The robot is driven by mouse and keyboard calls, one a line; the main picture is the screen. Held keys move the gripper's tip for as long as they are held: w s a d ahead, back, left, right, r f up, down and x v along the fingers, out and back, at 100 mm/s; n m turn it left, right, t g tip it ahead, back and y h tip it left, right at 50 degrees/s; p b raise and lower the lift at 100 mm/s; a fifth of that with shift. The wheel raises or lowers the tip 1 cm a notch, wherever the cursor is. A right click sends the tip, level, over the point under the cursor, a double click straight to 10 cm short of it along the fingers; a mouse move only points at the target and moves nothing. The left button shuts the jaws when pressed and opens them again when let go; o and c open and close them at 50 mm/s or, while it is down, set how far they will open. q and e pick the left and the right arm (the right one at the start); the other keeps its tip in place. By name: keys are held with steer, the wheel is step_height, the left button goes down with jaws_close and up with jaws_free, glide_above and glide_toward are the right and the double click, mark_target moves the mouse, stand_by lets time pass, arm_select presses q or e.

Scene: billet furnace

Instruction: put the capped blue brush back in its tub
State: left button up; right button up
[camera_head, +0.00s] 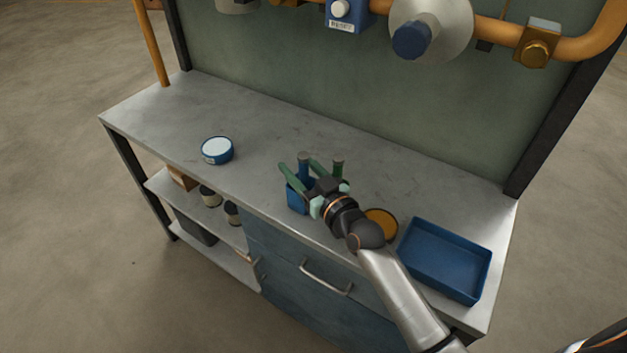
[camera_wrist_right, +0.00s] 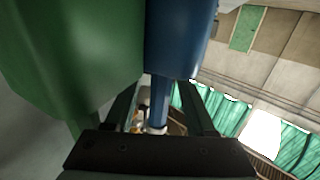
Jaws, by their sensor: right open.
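The capped blue brush (camera_head: 303,162) stands upright at the blue tub (camera_head: 296,199) in the head view. My gripper hides its lower part, so I cannot tell how it sits in the tub. My right gripper (camera_head: 297,166) is open, its two green fingers on either side of the brush. In the right wrist view the blue brush (camera_wrist_right: 181,40) shows as a wide blue body with a thin shaft, between the open fingers (camera_wrist_right: 160,103). A large green body (camera_wrist_right: 70,50) fills the left there. My left gripper is not in view.
A green-topped item (camera_head: 338,166) stands just right of the fingers. An orange round dish (camera_head: 381,223) and an empty blue tray (camera_head: 445,262) lie to the right. A blue-rimmed white round container (camera_head: 217,150) is at left.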

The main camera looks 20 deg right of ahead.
steer(key=v, duration=1.1)
steer(key=shift+s+p, duration=0.3)
steer(key=shift+p, duration=0.1)
steer(key=shift+d, duration=0.1)
stand_by(0.6)
